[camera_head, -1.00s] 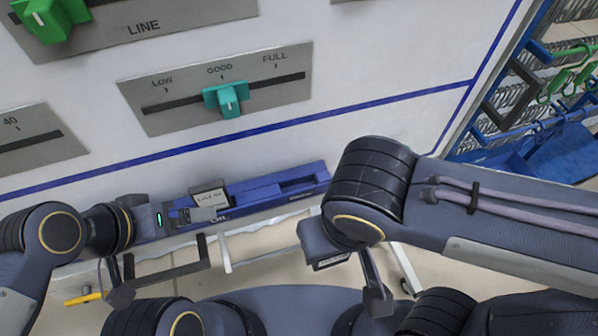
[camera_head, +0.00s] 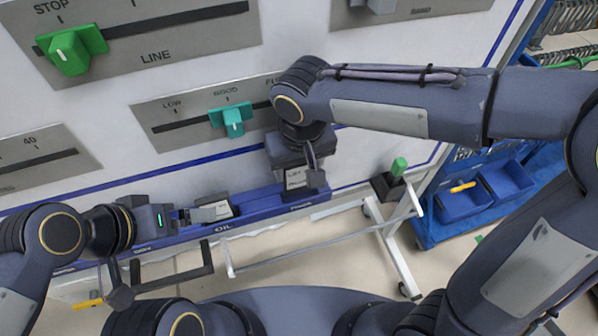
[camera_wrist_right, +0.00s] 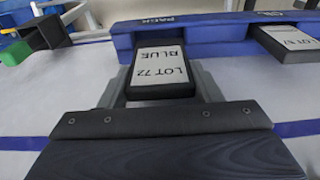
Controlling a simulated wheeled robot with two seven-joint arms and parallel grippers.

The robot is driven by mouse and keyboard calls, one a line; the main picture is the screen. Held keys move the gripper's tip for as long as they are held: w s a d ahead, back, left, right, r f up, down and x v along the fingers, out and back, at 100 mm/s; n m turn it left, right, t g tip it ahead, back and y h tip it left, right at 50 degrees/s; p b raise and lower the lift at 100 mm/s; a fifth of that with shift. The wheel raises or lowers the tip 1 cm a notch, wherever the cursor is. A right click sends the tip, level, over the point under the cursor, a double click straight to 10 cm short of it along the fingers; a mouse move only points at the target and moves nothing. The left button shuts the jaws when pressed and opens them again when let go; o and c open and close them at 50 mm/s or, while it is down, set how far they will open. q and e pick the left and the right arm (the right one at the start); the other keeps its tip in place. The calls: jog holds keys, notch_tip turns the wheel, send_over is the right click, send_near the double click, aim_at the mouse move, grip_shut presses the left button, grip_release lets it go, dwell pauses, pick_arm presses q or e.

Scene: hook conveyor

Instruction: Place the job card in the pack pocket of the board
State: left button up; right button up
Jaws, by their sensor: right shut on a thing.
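The job card (camera_wrist_right: 160,72), a dark block with a white face reading LOT 72 BLUE, is between the grey fingers of my right gripper (camera_head: 298,178). The right gripper is shut on it. The card's far end is at the pack pocket of the blue rail (camera_wrist_right: 205,32), under the PACK label; I cannot tell whether it is seated. In the head view the card (camera_head: 296,178) shows partly below the gripper. My left gripper (camera_head: 200,214) is at a second card (camera_head: 222,209) in the oil pocket; its jaw gap is unclear.
The white board carries a green LINE slider (camera_head: 72,50) and a teal slider (camera_head: 232,119) above the rail. A dark holder with a green block (camera_head: 398,167) stands right of the rail. Blue bins (camera_head: 462,203) are farther right.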

aim_at(299, 192)
jog(key=shift+s+f, duration=0.1)
jog(key=shift+f, duration=1.55)
jog(key=shift+f, duration=0.2)
jog(key=o, duration=1)
jog(key=r, duration=0.4)
jog(key=s+r, duration=0.1)
jog(key=r, duration=0.7)
jog(key=shift+s+d+r, duration=0.2)
jog(key=shift+d, duration=0.05)
